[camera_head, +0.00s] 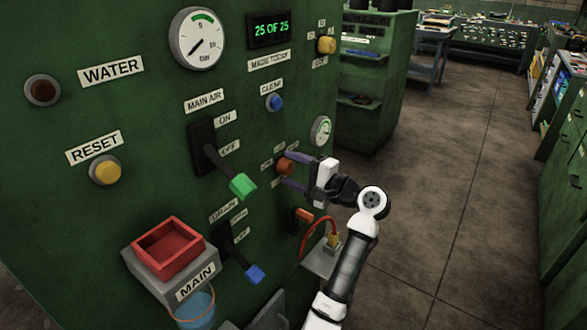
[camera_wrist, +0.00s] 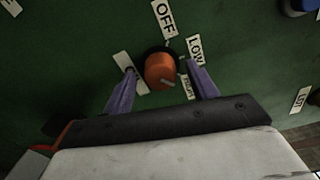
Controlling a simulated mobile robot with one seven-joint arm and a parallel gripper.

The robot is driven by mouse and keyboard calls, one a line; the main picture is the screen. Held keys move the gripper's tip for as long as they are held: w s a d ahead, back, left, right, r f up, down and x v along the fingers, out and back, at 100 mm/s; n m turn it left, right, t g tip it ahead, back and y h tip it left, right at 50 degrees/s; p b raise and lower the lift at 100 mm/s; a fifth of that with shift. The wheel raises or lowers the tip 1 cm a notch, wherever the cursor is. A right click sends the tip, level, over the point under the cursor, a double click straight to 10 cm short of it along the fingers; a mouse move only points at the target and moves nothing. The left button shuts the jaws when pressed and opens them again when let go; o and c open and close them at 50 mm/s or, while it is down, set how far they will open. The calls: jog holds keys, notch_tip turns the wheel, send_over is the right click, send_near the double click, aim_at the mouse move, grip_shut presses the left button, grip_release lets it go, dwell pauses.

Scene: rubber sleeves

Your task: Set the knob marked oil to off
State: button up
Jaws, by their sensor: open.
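An orange round knob (camera_wrist: 160,71) on a dark base sits on the green panel in the wrist view. It also shows in the head view (camera_head: 285,167). Labels around it include OFF (camera_wrist: 165,17) above, LOW (camera_wrist: 195,50) at upper right and a partly hidden one at lower right. A label on its left is seen too steeply to read. The grey mark on the knob points to lower right, toward the partly hidden label. My gripper (camera_wrist: 161,68) is open, with one purple finger on each side of the knob and a gap visible on both sides.
A green-handled MAIN AIR lever (camera_head: 241,185) juts out left of my gripper. A blue-handled lever (camera_head: 255,274) is lower left. An orange switch (camera_head: 304,215) and a red hose (camera_head: 312,232) lie below. A small gauge (camera_head: 320,130) is above right. Open floor lies right.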

jog(key=shift+a, duration=0.1)
jog(key=c, duration=1)
jog(key=n+b, duration=0.3)
jog(key=n, duration=0.1)
jog(key=shift+f+n+b, duration=0.2)
jog(key=shift+n+b, duration=0.1)
jog(key=shift+b, duration=0.1)
jog(key=n+b, duration=0.4)
jog(key=n, duration=0.1)
jog(key=shift+b, duration=0.3)
jog(key=n+b, duration=0.4)
jog(key=n, duration=0.1)
jog(key=shift+n+b, duration=0.35)
jog(key=shift+n, duration=0.05)
jog(key=shift+r+n+b, duration=0.15)
jog(key=shift+n+b, duration=1.5)
jog(key=shift+n, duration=0.55)
